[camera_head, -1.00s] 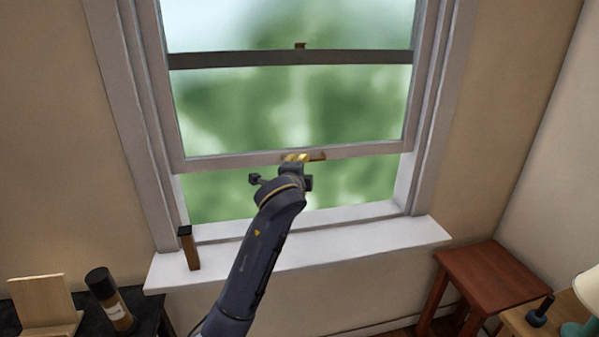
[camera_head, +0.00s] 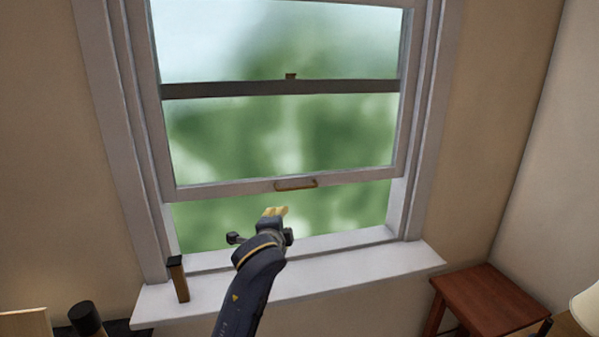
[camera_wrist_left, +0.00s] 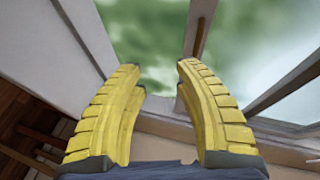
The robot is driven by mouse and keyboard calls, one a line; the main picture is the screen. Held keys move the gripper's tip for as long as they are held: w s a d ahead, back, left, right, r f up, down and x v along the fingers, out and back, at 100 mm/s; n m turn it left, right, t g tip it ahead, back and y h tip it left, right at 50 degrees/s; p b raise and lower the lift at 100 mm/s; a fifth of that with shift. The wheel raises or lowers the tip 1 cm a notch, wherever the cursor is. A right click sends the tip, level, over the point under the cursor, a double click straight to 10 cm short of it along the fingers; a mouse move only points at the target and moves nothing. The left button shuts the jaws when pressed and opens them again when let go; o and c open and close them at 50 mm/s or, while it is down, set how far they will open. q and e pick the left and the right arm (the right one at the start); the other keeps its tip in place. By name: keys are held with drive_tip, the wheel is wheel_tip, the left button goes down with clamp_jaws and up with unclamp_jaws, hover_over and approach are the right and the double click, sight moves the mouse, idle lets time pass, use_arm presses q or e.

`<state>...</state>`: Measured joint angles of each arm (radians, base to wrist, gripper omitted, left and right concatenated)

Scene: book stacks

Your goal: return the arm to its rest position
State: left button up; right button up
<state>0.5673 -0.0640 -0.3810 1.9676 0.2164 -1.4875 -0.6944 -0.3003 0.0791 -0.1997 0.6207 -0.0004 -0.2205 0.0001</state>
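My left arm rises from the bottom of the head view, in front of the window. Its gripper (camera_head: 275,211) has yellow fingers and is just below the brass handle (camera_head: 296,184) on the lower sash (camera_head: 225,191), apart from it. The sash is raised, with an open gap between it and the white sill (camera_head: 330,274). In the left wrist view the two yellow fingers (camera_wrist_left: 160,75) are spread wide with nothing held between them. My right gripper is in no view.
A brown block with a dark top (camera_head: 178,280) stands on the sill's left end. A reddish wooden stool (camera_head: 487,299) is at the lower right. A dark cylinder (camera_head: 86,318) is at the lower left. A pale lampshade (camera_head: 588,305) shows at the right edge.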

use_arm(q)
drive_tip(key=s+a+f+n+g+y, duration=0.25)
drive_tip(key=s+a+f, duration=0.55)
drive_tip(key=f, duration=0.4)
drive_tip(key=s+a+f+n+g+y, duration=0.15)
drive_tip(key=s+a+f+n, duration=0.35)
drive_tip(key=s+f, duration=0.65)
drive_tip(key=s+a+f+n+g+y, duration=0.1)
drive_tip(key=s+a+f, duration=0.25)
drive_tip(key=s, duration=0.45)
drive_tip(key=s+a+f+n+g, duration=0.1)
drive_tip(key=s+a+f+g, duration=0.1)
drive_tip(key=s+a, duration=0.45)
drive_tip(key=s+a+f+n+g+y, duration=0.1)
drive_tip(key=s+a+f, duration=0.15)
drive_tip(key=s, duration=0.65)
drive_tip(key=s+d+f+g+h, duration=0.1)
drive_tip(key=s+d+f, duration=0.15)
drive_tip(key=f, duration=1.35)
drive_tip(key=s+d+f+g+h, duration=0.1)
drive_tip(key=d+f+g+h, duration=0.15)
drive_tip(key=f, duration=1.35)
drive_tip(key=s+f+n+g, duration=0.2)
drive_tip(key=s+f+n, duration=0.1)
drive_tip(key=s+f, duration=1.7)
drive_tip(key=shift+s+d+f+h, duration=0.2)
drive_tip(key=shift+s+d+h, duration=0.2)
drive_tip(key=shift+s, duration=0.35)
